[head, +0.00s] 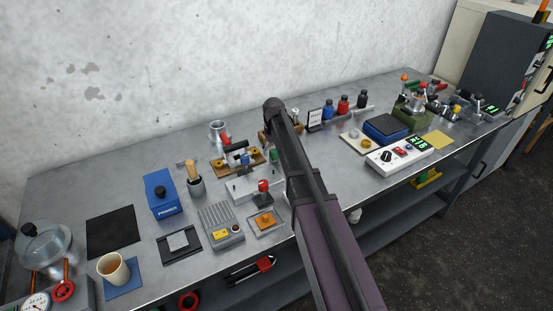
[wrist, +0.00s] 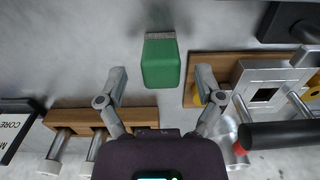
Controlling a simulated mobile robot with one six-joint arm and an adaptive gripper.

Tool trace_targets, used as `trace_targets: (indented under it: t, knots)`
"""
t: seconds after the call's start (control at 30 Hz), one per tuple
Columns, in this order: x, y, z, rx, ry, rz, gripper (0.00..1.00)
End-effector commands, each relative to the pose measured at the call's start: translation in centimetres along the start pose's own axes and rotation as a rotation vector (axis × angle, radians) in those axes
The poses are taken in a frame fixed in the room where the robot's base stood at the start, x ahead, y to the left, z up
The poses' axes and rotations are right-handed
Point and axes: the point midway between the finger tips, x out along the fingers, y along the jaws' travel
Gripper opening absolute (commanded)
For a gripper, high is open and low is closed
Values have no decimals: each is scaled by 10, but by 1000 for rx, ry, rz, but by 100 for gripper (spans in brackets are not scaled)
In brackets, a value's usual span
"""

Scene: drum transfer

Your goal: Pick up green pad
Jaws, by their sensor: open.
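The green pad (wrist: 161,63) is a small green block with a grey strip along its far edge, on the metal bench top in the wrist view. In the head view it is a small green patch (head: 274,155) just left of my arm, partly hidden. My gripper (wrist: 161,76) is open and empty. Its two fingers are spread to the left and right of the pad's near end in the wrist view, with visible gaps on both sides. I cannot tell the height between fingertips and pad. In the head view my arm hides the gripper.
A wooden rack (wrist: 75,119) lies left of the gripper in the wrist view. A wooden fixture with a metal frame and black handle (wrist: 280,134) is close on the right. A black-tipped lever fixture (head: 237,158) and several bench tools crowd the area in the head view.

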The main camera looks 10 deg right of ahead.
Motion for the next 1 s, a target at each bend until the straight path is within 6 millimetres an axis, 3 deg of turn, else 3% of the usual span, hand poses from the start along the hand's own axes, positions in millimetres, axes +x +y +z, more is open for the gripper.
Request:
trace_targets:
  t: [0.3,1.0]
  knots:
    - [23,0,0,-1,0,0,86]
    - [24,-2,0,-2,0,0,86]
